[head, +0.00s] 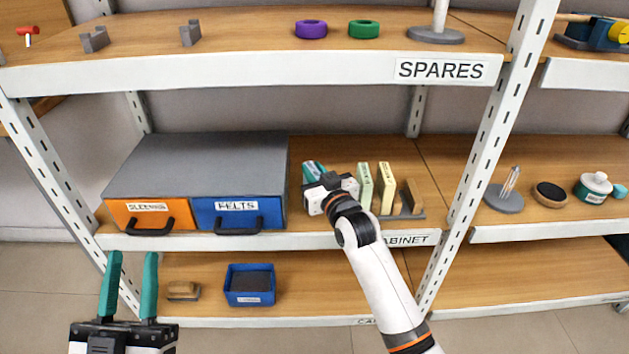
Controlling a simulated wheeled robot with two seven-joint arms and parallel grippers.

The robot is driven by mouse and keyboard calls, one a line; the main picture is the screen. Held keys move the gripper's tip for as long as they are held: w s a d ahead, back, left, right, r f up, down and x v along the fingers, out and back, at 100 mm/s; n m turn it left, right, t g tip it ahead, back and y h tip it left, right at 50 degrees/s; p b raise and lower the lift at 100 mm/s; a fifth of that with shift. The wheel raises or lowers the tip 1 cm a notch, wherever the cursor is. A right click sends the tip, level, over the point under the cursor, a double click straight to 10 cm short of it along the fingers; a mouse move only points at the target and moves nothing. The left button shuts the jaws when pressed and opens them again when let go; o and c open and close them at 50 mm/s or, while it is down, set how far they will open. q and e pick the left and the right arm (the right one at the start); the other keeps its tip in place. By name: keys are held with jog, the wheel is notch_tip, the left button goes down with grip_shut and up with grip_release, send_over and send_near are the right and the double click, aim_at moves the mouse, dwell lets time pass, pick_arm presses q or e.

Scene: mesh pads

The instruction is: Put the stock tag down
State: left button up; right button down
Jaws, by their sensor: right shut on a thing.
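My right gripper (314,170) reaches over the middle shelf (440,172), just right of the blue drawer. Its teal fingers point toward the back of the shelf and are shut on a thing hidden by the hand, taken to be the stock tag. I cannot make out the tag's face or whether it touches the shelf. My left gripper (132,258) is at the lower left in front of the bottom shelf, open and empty, with its fingers pointing up.
Left of the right hand stands a grey cabinet (225,160) with orange (180,212) and blue (266,210) drawers. Close on its right, pale upright pads (365,187) stand in a rack (409,214). Below are a blue bin (250,298) and a brush (183,291). A shelf post (480,165) rises further right.

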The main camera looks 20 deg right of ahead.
pick_arm(q)
jog(key=shift+s+a+r+t+h, duration=0.1)
jog(key=shift+s+r+t+h, duration=0.2)
jog(key=shift+s+r+t, duration=0.55)
pick_arm(e)
jog(key=shift+f, duration=0.75)
jog(key=shift+f, duration=0.15)
jog(key=c, duration=1.3)
grip_release()
jog(key=shift+o, duration=0.2)
